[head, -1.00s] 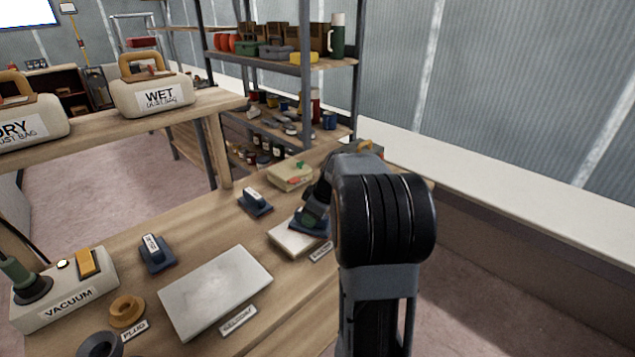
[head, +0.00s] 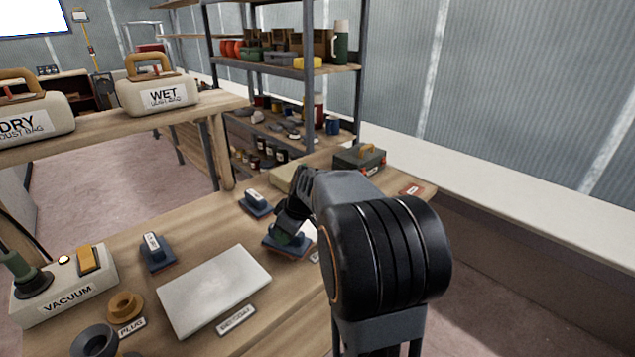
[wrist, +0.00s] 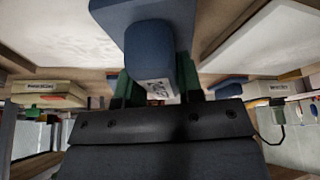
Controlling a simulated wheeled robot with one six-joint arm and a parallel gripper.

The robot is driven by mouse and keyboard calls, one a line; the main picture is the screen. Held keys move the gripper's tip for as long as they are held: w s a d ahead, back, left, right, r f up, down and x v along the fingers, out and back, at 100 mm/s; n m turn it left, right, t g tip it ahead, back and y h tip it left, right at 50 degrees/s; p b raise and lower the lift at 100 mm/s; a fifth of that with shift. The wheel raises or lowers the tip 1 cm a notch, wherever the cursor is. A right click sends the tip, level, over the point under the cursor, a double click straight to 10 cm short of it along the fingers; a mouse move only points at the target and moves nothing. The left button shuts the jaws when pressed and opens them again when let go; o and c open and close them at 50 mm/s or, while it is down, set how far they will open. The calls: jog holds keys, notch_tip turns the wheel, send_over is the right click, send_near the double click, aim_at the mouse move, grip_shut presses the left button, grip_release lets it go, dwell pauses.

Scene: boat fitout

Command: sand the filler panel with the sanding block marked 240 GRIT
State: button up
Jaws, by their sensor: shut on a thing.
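My gripper (head: 293,222) is shut on a blue sanding block (head: 282,241). In the wrist view the block (wrist: 150,40) sits between the green fingers, its white label too blurred to read surely. A pale panel (head: 309,231) shows beside the block, mostly hidden by my arm; its tag is not legible. The block is at this panel's left side, and I cannot tell whether it touches. A larger pale panel (head: 215,290), tagged GELCOAT, lies at left front. Two other blue blocks stand on the bench, one behind (head: 256,202) and one left (head: 156,252), their labels unreadable.
A vacuum unit (head: 65,285) and a ring tagged PLUG (head: 125,306) are at the bench's left. A beige box (head: 284,177) and a dark toolbox (head: 358,158) stand at the back. DRY (head: 35,117) and WET (head: 160,96) dust bags sit on another bench.

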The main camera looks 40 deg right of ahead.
jog(key=shift+s+a, duration=0.1)
jog(key=shift+a, duration=0.35)
jog(key=shift+a+r, duration=0.2)
jog(key=shift+r, duration=0.05)
jog(key=shift+d+r+p, duration=0.1)
jog(key=shift+r+p, duration=2.35)
jog(key=shift+r, duration=1.35)
